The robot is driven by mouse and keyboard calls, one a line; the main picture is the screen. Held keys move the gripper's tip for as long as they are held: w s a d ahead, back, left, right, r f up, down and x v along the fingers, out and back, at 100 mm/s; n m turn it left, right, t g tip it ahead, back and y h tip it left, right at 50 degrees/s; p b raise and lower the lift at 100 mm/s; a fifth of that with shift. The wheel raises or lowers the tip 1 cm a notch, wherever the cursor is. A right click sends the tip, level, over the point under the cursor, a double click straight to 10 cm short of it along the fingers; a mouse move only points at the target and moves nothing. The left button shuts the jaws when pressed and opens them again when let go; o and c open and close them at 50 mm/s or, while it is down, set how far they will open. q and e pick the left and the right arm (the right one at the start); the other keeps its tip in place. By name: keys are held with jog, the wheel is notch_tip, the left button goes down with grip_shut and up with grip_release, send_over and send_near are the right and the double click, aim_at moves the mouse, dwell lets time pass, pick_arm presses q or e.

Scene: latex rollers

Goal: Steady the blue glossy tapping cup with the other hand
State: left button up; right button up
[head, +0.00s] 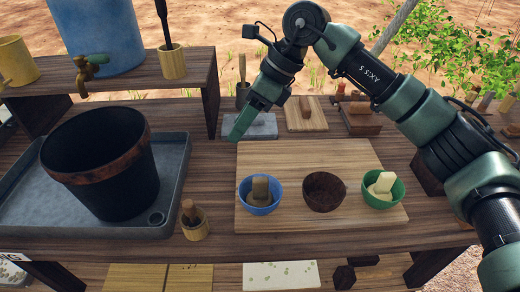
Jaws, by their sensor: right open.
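The blue glossy tapping cup (259,207) stands upright on a light wooden board (290,160), at the left of a row of three small cups. A tan block-like piece sits in it. My right gripper (242,127) is open and empty, above and behind the blue cup near the board's far edge, clearly apart from it. My right arm comes in from the right side. My left gripper is not in view.
A dark brown cup (324,193) and a green cup (383,190) with a pale block share the board. A large black pot (105,165) stands in a grey tray (178,165) at left. A small wooden cup (195,225) stands between tray and board.

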aim_at(261, 188)
jog(key=s+d+f+n+h, duration=0.1)
jog(key=s+d+f+h, duration=0.1)
jog(key=h, duration=0.1)
jog(key=s+d+f+n+h, duration=0.1)
jog(key=h, duration=0.1)
jog(key=shift+s+f+n, duration=0.3)
jog(key=shift+s, duration=0.05)
jog(key=shift+s+d+f+h, duration=0.2)
jog(key=shift+d+f+h, duration=0.25)
jog(key=shift+h, duration=0.15)
notch_tip(261, 188, down, 12)
jog(key=shift+r, duration=0.2)
